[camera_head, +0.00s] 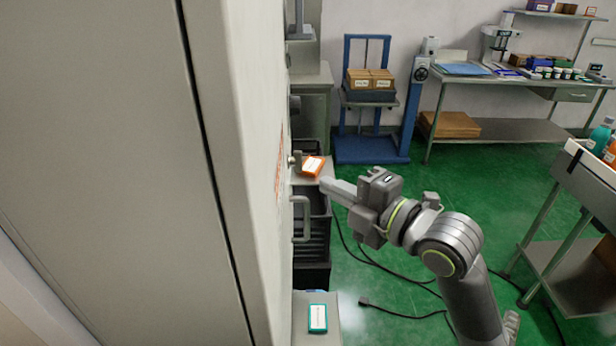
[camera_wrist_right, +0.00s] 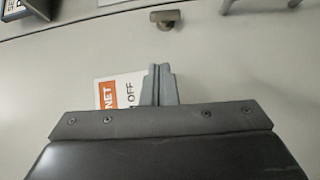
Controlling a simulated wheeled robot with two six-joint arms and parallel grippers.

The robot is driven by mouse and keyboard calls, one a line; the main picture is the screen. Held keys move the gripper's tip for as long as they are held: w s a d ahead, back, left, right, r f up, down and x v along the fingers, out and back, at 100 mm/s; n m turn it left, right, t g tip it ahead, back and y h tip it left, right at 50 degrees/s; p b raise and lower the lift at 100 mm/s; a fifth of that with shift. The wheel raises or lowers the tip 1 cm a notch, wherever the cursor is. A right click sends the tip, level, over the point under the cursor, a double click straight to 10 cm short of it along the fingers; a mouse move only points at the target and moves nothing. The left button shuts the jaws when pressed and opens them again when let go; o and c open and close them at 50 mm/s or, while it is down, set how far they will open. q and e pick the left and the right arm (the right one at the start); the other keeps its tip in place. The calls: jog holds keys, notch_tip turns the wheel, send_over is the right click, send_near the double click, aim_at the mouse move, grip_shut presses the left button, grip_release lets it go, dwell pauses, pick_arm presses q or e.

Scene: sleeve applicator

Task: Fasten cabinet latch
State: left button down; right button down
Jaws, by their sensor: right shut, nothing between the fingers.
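The grey cabinet (camera_head: 240,130) fills the left of the head view, its door face seen at a steep angle. A small metal latch knob (camera_head: 293,160) stands out from it above the bar handle (camera_head: 302,220). In the right wrist view the latch (camera_wrist_right: 165,19) is a short metal piece on the panel, straight beyond my fingertips and apart from them. My right gripper (camera_head: 327,184) is shut and empty, pointing at the cabinet just right of the latch and handle. Its closed fingers (camera_wrist_right: 162,84) partly cover an orange and white label (camera_wrist_right: 120,88). My left gripper is out of view.
An orange box (camera_head: 313,166) and a green-edged box (camera_head: 318,317) lie on grey surfaces beyond the door. A blue lift (camera_head: 372,148) and a workbench (camera_head: 500,80) stand at the back. A cart (camera_head: 590,190) is at right. Cables (camera_head: 390,312) cross the green floor.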

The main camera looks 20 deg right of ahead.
aim_at(297, 162)
jog(key=w+a+b, duration=0.1)
jog(key=w+b, duration=0.2)
jog(key=w, duration=0.6)
jog(key=shift+a+f, duration=0.35)
jog(key=shift+a, duration=0.05)
